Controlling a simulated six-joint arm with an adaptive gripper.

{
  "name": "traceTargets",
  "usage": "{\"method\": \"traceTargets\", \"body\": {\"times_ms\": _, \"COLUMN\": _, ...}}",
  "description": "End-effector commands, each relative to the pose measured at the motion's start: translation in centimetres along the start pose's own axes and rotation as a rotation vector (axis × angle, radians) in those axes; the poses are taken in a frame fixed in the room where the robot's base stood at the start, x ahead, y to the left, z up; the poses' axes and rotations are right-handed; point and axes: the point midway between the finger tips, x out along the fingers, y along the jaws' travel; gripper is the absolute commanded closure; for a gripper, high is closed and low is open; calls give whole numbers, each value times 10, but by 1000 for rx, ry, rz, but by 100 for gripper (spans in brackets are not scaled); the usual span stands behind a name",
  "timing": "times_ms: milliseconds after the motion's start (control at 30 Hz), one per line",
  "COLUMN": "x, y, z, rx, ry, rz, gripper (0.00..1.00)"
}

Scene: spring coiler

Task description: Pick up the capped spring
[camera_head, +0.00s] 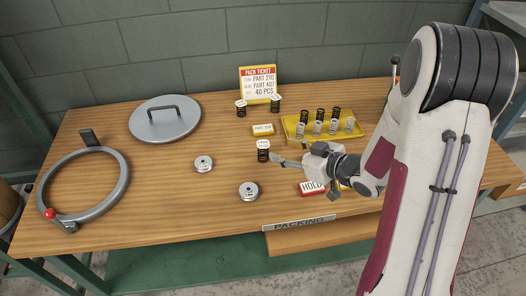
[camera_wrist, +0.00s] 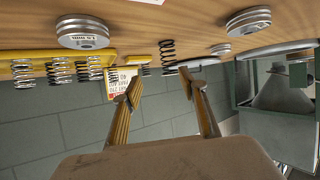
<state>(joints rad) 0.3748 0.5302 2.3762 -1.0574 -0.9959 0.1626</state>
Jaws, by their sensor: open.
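The nearest capped spring (camera_head: 263,152) is just left of my gripper (camera_head: 281,160); the other two, left (camera_head: 241,108) and right (camera_head: 275,104), stand before the pack ticket. My gripper is open and low over the table, its fingers pointing left; the head view shows a gap to the nearest spring. In the wrist view, my open gripper (camera_wrist: 160,78) has nothing between its fingers. A dark spring (camera_wrist: 168,54) shows beyond the fingertips; I cannot tell which one it is.
A yellow tray (camera_head: 351,137) of dark and silver springs lies behind my gripper. Two metal discs (camera_head: 203,164) (camera_head: 248,191) lie to the left and front.

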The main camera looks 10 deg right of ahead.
Motion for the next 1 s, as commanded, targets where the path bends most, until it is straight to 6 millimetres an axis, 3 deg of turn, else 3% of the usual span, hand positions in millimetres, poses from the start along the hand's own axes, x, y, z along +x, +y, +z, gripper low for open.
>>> {"method": "traceTargets", "body": {"times_ms": 233, "x": 4, "y": -13, "z": 7, "rx": 32, "ry": 53, "rz": -63, "gripper": 57}}
{"method": "traceTargets", "body": {"times_ms": 667, "x": 6, "y": -14, "z": 7, "rx": 34, "ry": 57, "rz": -68, "gripper": 57}}
{"method": "traceTargets", "body": {"times_ms": 1000, "x": 27, "y": -16, "z": 5, "rx": 33, "ry": 57, "rz": -69, "gripper": 57}}
